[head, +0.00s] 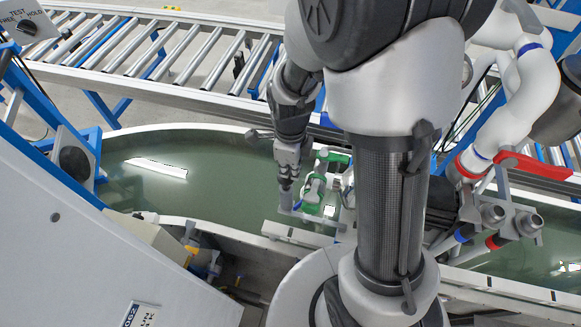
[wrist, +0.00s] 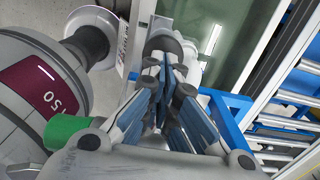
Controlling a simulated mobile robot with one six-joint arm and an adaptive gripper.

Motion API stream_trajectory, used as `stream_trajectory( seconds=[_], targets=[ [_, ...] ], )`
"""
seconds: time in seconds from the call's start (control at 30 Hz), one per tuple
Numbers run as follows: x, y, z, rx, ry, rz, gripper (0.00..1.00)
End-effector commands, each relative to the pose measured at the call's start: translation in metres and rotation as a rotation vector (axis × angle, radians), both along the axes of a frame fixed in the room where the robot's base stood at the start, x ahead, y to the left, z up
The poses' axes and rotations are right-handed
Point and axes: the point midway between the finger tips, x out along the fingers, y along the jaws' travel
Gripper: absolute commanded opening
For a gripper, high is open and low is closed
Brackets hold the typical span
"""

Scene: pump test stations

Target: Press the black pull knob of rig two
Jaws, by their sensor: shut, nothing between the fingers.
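My gripper (head: 286,188) points down over the green pool in the head view, beside a small green and grey fitting (head: 313,190). In the wrist view its fingers (wrist: 165,68) are together with nothing held between them. A dark rounded cap (wrist: 162,43) shows just beyond the fingertips; it may be the black pull knob, but I cannot tell, nor whether the fingers touch it. My arm hides much of the middle of the head view, and no label naming rig two is readable.
A grey body with a maroon panel marked 50 (wrist: 50,97) stands close at the left in the wrist view. A roller conveyor (head: 150,50) runs along the back. Pipes with a red lever (head: 515,163) stand at the right. A sloped grey panel (head: 90,255) fills the lower left.

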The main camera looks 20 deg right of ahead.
Motion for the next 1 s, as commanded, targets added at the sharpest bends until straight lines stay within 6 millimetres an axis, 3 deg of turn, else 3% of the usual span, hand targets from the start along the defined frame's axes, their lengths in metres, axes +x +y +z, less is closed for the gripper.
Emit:
stream_trajectory(
  seconds=[0.17,0.43,0.83,1.0],
  targets=[
    [0.0,0.0,-0.008,0.0,0.001,0.0,0.0],
    [-0.001,0.0,-0.044,0.0,0.002,0.0,0.0],
    [-0.001,-0.001,-0.04,0.0,0.004,0.0,0.0],
    [0.003,-0.009,-0.022,0.0,0.002,0.0,0.0]
  ],
)
